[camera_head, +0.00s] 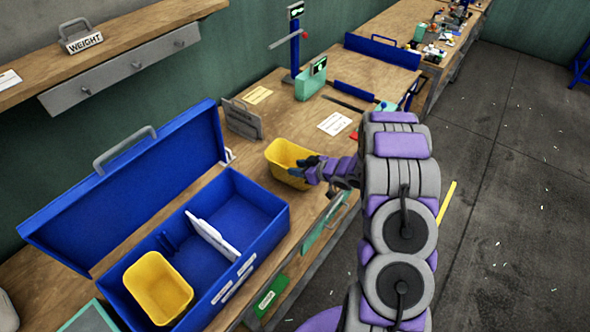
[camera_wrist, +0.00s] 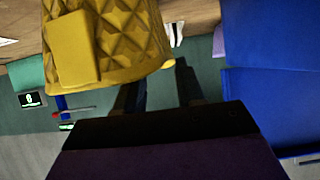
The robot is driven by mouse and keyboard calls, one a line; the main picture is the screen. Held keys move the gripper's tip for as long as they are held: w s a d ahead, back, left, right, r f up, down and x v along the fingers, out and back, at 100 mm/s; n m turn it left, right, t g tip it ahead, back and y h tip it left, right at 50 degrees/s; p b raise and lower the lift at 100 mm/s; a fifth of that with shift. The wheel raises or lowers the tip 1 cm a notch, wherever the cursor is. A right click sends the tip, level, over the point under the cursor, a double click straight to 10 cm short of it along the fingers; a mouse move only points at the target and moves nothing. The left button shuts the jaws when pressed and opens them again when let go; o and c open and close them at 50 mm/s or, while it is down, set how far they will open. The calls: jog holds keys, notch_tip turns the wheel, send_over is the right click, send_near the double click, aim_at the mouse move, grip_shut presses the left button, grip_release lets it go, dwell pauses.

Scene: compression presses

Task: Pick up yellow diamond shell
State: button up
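A yellow shell (camera_head: 283,153) stands open side up on the wooden bench, right of the blue toolbox. In the wrist view the shell (camera_wrist: 125,40) shows a raised diamond pattern on its wall and a flat plain panel. My gripper (camera_head: 303,167) is at the shell's right rim. In the wrist view its two dark fingers (camera_wrist: 157,85) are spread apart close to the rim. One fingertip is partly hidden by the shell, and I cannot tell whether either finger touches it. A second yellow shell (camera_head: 158,287) sits inside the toolbox; its pattern is unclear.
The open blue toolbox (camera_head: 262,222) stands left of the shell, with its lid raised behind and a white divider (camera_head: 212,236) inside. A grey plate (camera_head: 241,118) stands behind the shell. A teal device (camera_head: 311,82) is farther back. The bench's front edge is close by my arm.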

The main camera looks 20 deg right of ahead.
aim_at(283, 167)
jog(key=x, duration=0.2)
jog(key=a+x, duration=0.1)
jog(key=x, duration=0.1)
jog(key=shift+s+r+b, duration=0.15)
jog(key=shift+b, duration=0.15)
jog(key=shift+a, duration=0.35)
jog(key=shift+d, duration=0.75)
jog(key=c, duration=0.6)
jog(key=shift+c, duration=0.4)
jog(key=shift+a, duration=0.6)
grip_shut()
jog(key=shift+d, duration=0.15)
